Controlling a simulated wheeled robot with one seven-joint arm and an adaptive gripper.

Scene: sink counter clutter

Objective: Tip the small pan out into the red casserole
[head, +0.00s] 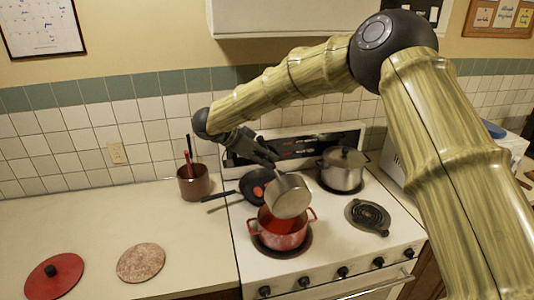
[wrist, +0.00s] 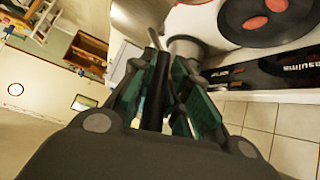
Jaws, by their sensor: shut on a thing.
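The small metal pan (head: 290,198) hangs tipped above the red casserole (head: 302,236), its outer side facing the head camera. Part of it shows at the top of the wrist view (wrist: 139,18). My gripper (head: 270,160) is shut on the pan's handle, which runs between the fingers in the wrist view (wrist: 158,88). The casserole sits uncovered on the front left burner. Red shows between the pan's lower edge and the casserole; I cannot tell whether it is falling contents or the casserole's inside. The pan's inside is hidden.
A black frying pan (head: 229,192) with red pieces stands behind the casserole. A red lid (head: 52,279), a round trivet (head: 141,262) and a utensil crock (head: 193,184) occupy the left counter.

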